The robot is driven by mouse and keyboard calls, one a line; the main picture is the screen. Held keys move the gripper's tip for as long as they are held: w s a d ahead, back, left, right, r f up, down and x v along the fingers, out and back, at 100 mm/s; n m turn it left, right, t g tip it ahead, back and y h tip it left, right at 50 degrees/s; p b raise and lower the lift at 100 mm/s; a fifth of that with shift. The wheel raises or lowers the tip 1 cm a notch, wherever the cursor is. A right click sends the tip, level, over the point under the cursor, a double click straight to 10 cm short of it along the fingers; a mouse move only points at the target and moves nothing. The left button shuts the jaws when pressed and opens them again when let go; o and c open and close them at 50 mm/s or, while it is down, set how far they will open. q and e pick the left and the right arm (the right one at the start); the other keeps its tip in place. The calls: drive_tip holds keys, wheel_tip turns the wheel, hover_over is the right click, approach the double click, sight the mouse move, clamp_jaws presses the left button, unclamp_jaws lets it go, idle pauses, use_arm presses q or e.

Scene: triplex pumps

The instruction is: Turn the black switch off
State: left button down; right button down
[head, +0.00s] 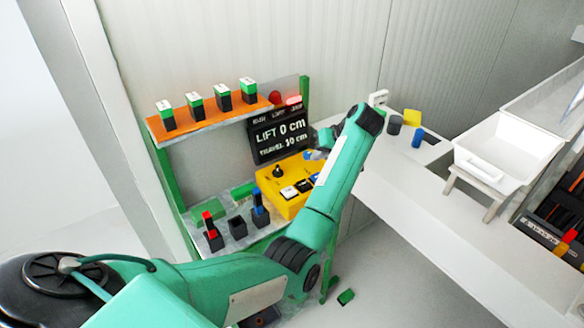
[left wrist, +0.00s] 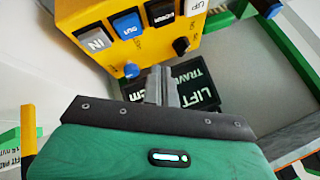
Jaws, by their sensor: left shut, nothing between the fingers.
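The yellow control box (head: 270,187) stands on the bench of the green-framed station. A black switch (head: 277,171) stands up from its top. In the left wrist view the black switch (left wrist: 181,46) is on the box's yellow face (left wrist: 150,52), near the lettered buttons, with a blue switch (left wrist: 131,70) to its left. Which way the black switch is set, I cannot tell. My left gripper (head: 316,154) is at the box's right far side, partly hidden by my arm. In the left wrist view its fingers (left wrist: 158,72) are shut, empty, between the two switches and apart from the black one.
A black display (head: 280,132) reading "LIFT 0 cm" stands behind the box. An orange shelf (head: 205,118) holds several dark blocks at left. Dark holders with red and blue pieces stand left of the box. A white counter (head: 440,200) with a white bin (head: 500,150) is at right.

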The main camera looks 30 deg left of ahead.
sight(283, 173)
use_arm(q)
drive_tip(key=shift+a+f, duration=0.15)
drive_tip(key=shift+f, duration=0.05)
drive_tip(key=p+x, duration=0.3)
drive_tip(key=x, duration=0.6)
drive_tip(key=shift+a+f, duration=0.2)
drive_tip(key=shift+a, duration=0.1)
drive_tip(key=shift+s+a+r+p, duration=0.15)
drive_tip(key=shift+s+a+p, duration=0.6)
drive_tip(key=shift+a, duration=0.2)
drive_tip(key=shift+s+a, duration=0.4)
drive_tip(key=shift+s, duration=0.05)
